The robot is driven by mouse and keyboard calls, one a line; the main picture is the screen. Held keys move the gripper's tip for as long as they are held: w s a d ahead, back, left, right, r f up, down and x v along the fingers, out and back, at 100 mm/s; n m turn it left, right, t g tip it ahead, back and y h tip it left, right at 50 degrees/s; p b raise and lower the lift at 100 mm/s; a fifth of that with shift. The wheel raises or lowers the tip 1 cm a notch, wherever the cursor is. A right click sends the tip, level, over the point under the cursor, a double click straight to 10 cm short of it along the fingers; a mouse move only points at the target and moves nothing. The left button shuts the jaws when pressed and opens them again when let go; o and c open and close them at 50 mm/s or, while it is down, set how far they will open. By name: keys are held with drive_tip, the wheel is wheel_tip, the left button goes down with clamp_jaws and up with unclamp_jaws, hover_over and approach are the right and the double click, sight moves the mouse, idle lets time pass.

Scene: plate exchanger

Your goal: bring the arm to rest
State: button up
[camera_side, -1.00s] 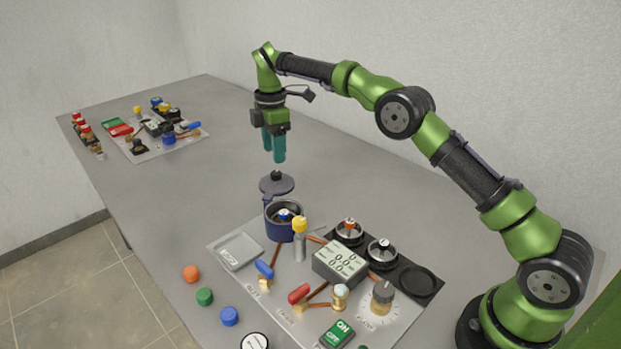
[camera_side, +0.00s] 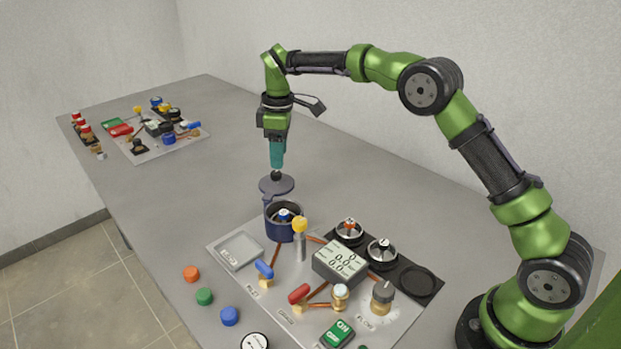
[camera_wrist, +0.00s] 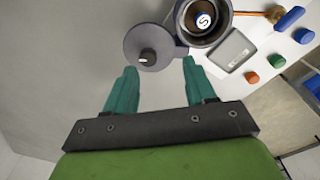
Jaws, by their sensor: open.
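My gripper (camera_side: 277,157) points down above the bench, with its teal fingers just over the black knob of the grey round lid (camera_side: 277,186) in the side view. In the wrist view my gripper (camera_wrist: 155,88) is open, its two fingers apart with nothing between them. The lid (camera_wrist: 150,35) shows beyond the fingertips in that view. The lid is swung out beside the dark blue pot (camera_side: 284,222), which stands open with a blue and white item inside. I cannot tell from the side view whether the fingers touch the knob.
A panel (camera_side: 237,250) with a display box (camera_side: 340,262), levers, gauges and valves lies at the front. Orange, green and blue caps (camera_side: 229,316) lie to its left. A second panel (camera_side: 150,147) stands at the far left. The middle of the bench is clear.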

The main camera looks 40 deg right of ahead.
drive_tip(key=s+r+m+t, duration=0.2)
drive_tip(key=s+r+m, duration=0.1)
drive_tip(key=s, duration=0.7)
drive_tip(key=s+r+m+t+y, duration=0.1)
drive_tip(key=s+m, duration=0.4)
drive_tip(key=s, duration=0.6)
drive_tip(key=s+r+m+t, duration=0.3)
drive_tip(key=s+r+m, duration=0.1)
drive_tip(key=s, duration=0.7)
drive_tip(key=shift+s+d+r+m+t+y, duration=0.2)
drive_tip(key=shift+r+m+t+y, duration=0.1)
drive_tip(key=shift+r+y, duration=0.15)
